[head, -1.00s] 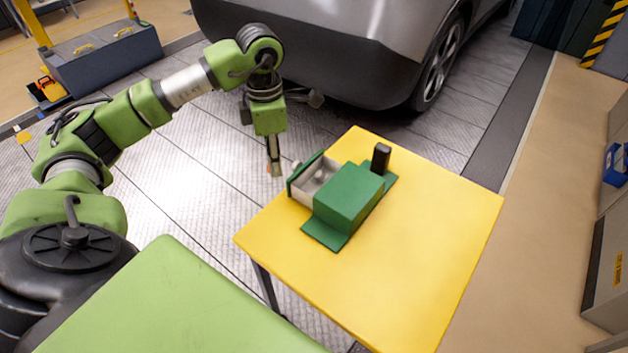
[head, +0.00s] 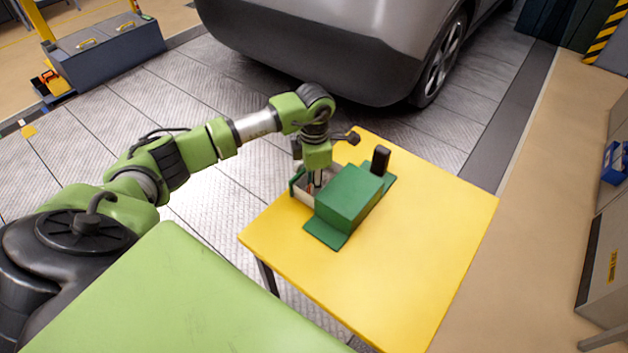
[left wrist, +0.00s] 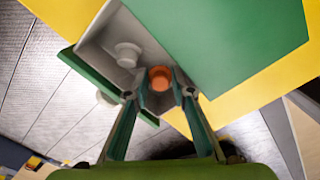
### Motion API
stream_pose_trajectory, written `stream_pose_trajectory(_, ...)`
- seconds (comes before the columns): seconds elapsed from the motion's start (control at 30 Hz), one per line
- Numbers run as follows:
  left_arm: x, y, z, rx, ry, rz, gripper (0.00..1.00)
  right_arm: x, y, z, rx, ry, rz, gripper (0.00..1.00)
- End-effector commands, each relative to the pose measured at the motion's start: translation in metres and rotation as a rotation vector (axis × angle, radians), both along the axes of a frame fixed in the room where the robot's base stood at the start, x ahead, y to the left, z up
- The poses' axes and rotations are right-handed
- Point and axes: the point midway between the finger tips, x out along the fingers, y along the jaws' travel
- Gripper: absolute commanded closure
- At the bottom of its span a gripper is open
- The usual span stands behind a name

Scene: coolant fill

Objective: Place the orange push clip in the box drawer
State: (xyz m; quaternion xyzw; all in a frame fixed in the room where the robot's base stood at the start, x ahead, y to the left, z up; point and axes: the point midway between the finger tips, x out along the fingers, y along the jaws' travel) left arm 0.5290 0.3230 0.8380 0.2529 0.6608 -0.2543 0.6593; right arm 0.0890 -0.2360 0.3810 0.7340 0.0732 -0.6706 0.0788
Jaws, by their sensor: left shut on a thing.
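The orange push clip (left wrist: 160,78) shows between my left gripper's fingertips in the left wrist view. My left gripper (head: 313,186) is shut on it and points down over the open drawer; it also shows in the left wrist view (left wrist: 161,98). The drawer (head: 302,192) is pulled out from the green box (head: 349,198), with a grey inside and a green front. In the left wrist view a white round piece (left wrist: 128,55) shows inside the drawer (left wrist: 100,40). Whether the clip touches the drawer floor, I cannot tell. My right gripper is not in view.
The green box stands on a yellow table (head: 420,240). A black upright piece (head: 380,160) stands behind the box. A silver car (head: 330,45) is beyond the table. The table's right and front parts are clear.

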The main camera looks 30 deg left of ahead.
Motion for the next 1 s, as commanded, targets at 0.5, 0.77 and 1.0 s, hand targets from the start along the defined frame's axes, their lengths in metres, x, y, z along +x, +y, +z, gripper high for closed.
stream_pose_trajectory(0.5, 0.0, 0.0, -0.003, -0.001, -0.001, 0.0, 0.71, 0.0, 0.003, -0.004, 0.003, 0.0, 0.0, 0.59)
stream_pose_trajectory(0.77, 0.001, 0.0, 0.005, -0.001, -0.004, 0.0, 0.71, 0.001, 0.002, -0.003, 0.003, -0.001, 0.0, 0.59)
stream_pose_trajectory(1.0, 0.002, 0.001, 0.052, 0.0, -0.008, 0.0, 0.71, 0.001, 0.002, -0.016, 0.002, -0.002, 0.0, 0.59)
